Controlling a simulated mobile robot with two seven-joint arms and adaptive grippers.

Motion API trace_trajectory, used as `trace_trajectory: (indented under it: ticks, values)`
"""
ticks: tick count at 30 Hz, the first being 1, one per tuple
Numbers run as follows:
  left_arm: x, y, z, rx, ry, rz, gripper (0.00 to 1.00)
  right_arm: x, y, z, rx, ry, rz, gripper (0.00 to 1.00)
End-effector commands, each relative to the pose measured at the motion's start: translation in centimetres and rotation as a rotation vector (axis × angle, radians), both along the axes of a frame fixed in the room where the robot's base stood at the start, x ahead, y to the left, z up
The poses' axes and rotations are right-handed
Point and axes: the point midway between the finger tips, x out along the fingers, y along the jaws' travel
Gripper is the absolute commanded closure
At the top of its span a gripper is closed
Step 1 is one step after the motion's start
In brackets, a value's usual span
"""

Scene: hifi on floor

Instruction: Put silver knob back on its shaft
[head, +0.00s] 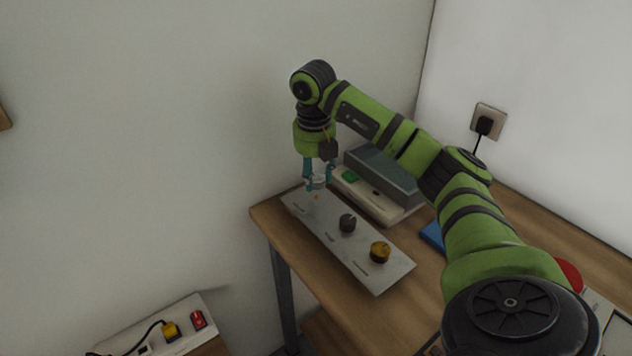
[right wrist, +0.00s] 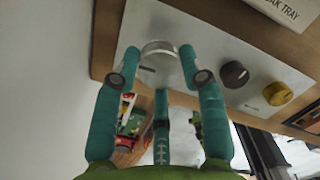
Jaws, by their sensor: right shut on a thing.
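My right gripper (head: 317,177) points down over the far left end of the grey metal panel (head: 335,241). It is shut on the silver knob (head: 316,185), which also shows between the teal fingers in the right wrist view (right wrist: 160,52). The knob appears slightly above the panel. A small brass-coloured shaft (head: 316,197) shows just below it in the head view. A dark knob (head: 347,222) and a gold knob (head: 380,252) sit on the panel to the right. My left gripper is out of view.
A grey box with a green part (head: 350,176) stands close behind the panel on the wooden table (head: 268,222). A blue item (head: 432,236) lies to the right. A wall socket (head: 487,122) is on the right wall. A power strip (head: 190,330) is lower left.

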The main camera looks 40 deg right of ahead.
Motion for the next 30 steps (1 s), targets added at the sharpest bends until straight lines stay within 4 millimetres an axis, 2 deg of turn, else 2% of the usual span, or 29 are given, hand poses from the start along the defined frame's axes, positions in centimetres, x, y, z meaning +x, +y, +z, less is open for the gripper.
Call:
trace_trajectory:
  ticks: [3,7,27,28,29,30]
  values:
    - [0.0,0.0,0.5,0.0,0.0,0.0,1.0,-0.2,0.0,-1.9,-0.002,0.007,0.0,0.84]
    - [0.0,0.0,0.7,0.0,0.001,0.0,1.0,-0.2,0.0,-3.1,0.0,0.004,0.001,0.84]
    - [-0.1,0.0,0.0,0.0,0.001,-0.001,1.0,-0.1,0.0,-4.5,0.0,0.003,0.001,0.84]
    - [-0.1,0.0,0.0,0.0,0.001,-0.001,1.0,-0.1,0.0,-4.4,0.0,0.003,0.001,0.46]
    - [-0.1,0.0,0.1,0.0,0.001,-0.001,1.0,-0.1,0.0,-4.4,0.0,0.003,0.001,0.34]
    - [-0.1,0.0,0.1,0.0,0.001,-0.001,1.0,-0.1,0.0,-4.4,0.0,0.003,0.001,0.34]
